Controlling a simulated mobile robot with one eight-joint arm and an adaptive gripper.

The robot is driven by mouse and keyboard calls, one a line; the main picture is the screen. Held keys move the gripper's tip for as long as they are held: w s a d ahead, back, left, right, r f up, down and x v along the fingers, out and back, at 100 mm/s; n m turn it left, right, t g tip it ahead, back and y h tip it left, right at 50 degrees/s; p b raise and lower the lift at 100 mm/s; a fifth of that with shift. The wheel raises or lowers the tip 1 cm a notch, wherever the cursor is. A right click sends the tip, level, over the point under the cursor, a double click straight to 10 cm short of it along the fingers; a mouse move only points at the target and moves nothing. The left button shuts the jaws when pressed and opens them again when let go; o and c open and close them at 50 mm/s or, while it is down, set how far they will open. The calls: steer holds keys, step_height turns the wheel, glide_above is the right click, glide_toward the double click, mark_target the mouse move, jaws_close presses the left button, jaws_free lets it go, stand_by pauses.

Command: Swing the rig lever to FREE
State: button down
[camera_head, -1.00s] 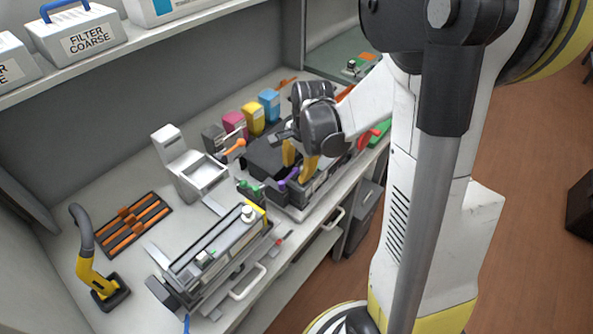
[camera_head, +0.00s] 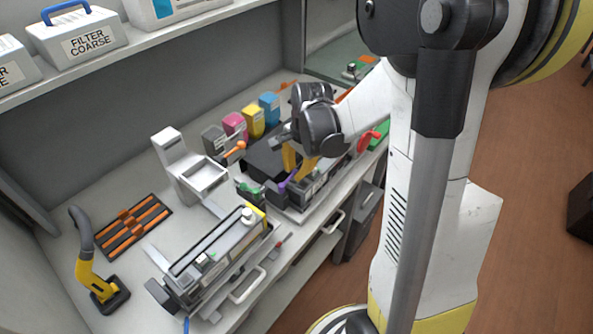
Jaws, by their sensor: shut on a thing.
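My gripper (camera_head: 291,173), with yellow fingers, is over the dark rig (camera_head: 310,189) at the right end of the worktop. It is shut on a purple lever (camera_head: 287,181), which shows as a small strip beside the fingertips. The fingers and wrist hide most of the lever's grip. A green lever (camera_head: 249,189) sits at the rig's left end, and an orange-tipped lever (camera_head: 235,149) stands farther back; both are apart from the fingers. No FREE marking can be read from here.
Black, magenta, yellow and blue cartridges (camera_head: 253,119) stand behind the rig. A grey holder (camera_head: 190,175) and a long grey unit (camera_head: 217,256) lie left. A yellow-and-black hooked tool (camera_head: 88,262) stands at front left. A red knob (camera_head: 369,139) is right of my wrist.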

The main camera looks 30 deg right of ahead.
mark_target(272, 174)
steer(key=w+n, duration=0.1)
steer(key=n, duration=0.1)
steer(key=w+a+n, duration=0.1)
steer(key=n, duration=0.1)
steer(key=shift+y, duration=0.4)
steer(key=n, duration=0.1)
steer(key=w+a+n, duration=0.1)
steer(key=n, duration=0.1)
steer(key=shift+w+a+n+g+y+b, duration=0.1)
steer(key=shift+a+n+g+y+b, duration=0.2)
steer(key=shift+g+b, duration=0.1)
steer(key=a+n, duration=0.1)
steer(key=n, duration=0.1)
steer(key=a+n, duration=0.1)
steer(key=n, duration=0.1)
steer(key=shift+w+a+g, duration=0.1)
steer(key=shift+w+g, duration=0.25)
steer(key=shift+g, duration=0.05)
steer(key=shift+a+n+g, duration=0.15)
steer(key=shift+a+n, duration=0.3)
steer(key=shift+n, duration=0.45)
steer(key=shift+a+n+g, duration=0.15)
steer(key=shift+a+n, duration=0.25)
steer(key=shift+n, duration=0.5)
steer(key=c, duration=1.3)
jaws_free()
steer(key=shift+a, duration=0.1)
